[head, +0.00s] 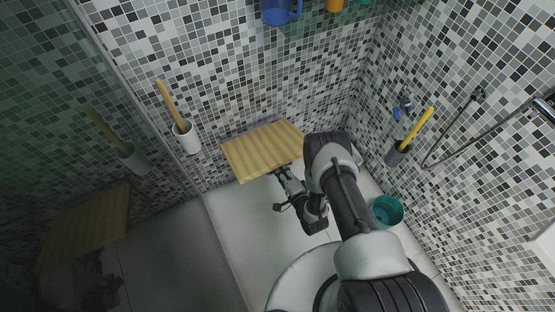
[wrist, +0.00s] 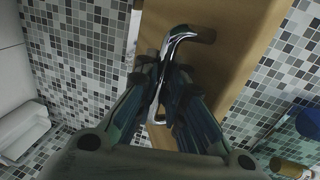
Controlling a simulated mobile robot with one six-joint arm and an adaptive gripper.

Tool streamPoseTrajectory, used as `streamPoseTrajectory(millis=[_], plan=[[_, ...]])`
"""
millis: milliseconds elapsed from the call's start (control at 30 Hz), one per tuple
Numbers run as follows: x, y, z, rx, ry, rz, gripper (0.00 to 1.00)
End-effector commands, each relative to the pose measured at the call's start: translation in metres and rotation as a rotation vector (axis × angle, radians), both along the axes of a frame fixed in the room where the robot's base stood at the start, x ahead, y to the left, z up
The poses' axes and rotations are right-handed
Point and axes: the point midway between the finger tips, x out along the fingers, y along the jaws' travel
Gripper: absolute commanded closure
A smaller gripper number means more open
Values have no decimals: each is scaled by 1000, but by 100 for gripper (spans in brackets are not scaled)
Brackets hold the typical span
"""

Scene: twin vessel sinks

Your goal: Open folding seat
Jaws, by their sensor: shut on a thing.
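The folding seat is a light wooden board (head: 262,148) at the tiled back wall in the head view. It juts out from the wall, but I cannot tell its exact angle. In the wrist view the seat's wood (wrist: 235,45) fills the upper middle, with a curved chrome handle (wrist: 180,34) on it. My gripper (head: 284,174) is at the seat's near edge. In the wrist view my gripper (wrist: 166,78) is shut on the handle, with its dark fingers on either side. The fingers hide part of the handle.
A white holder with a wooden-handled brush (head: 187,138) is left of the seat, beside a glass panel (head: 150,130). A grey holder with a yellow handle (head: 398,153) and a shower hose (head: 447,143) are on the right wall. A teal bin (head: 386,211) stands on the floor.

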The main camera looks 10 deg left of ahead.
Motion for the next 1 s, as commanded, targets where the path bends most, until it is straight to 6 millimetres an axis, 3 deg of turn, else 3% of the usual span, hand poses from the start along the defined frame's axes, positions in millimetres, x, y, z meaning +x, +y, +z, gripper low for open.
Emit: streamPoseTrajectory(millis=[100,300,867,900,1000], plan=[[-8,-4,-19,3,13,-4,100],[-11,-7,-37,1,17,-4,100],[-13,-8,-44,-1,19,-5,100],[-13,-8,-44,-1,18,-5,88],[-12,-7,-43,0,15,-5,81]])
